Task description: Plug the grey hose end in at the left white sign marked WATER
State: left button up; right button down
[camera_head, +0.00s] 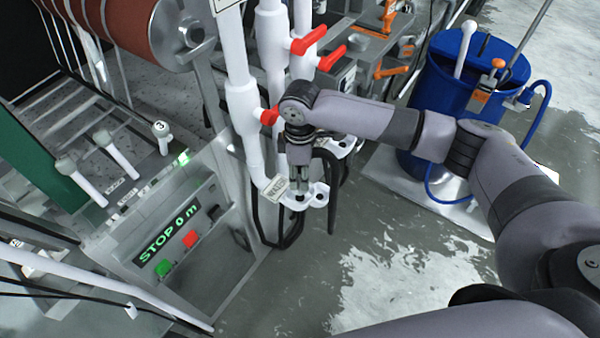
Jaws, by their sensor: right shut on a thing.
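The left white sign marked WATER (276,188) stands at the foot of the white pipes, just left of my right gripper. A white bracket with round openings (318,196) sticks out beside the sign. My right gripper (299,190) points down over this bracket, close to the sign, and is shut on the grey hose end, which its fingers mostly hide. A dark hose (333,190) arches beside the gripper and hangs down on its right. I cannot tell whether the hose end is seated in the opening. My left gripper is not in view.
White pipes with red valve handles (309,40) rise behind the gripper. A control panel reading STOP 0 m (168,235) stands at left. A blue barrel (452,85) stands at back right. The wet floor (400,260) in front is clear.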

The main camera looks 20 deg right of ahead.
jog(key=shift+f+b, duration=0.3)
jog(key=shift+f, duration=0.15)
jog(key=shift+f+b, duration=0.4)
jog(key=shift+f, duration=0.95)
jog(key=c, duration=1.1)
grip_release()
jog(key=shift+o, duration=0.2)
jog(key=shift+r, duration=0.1)
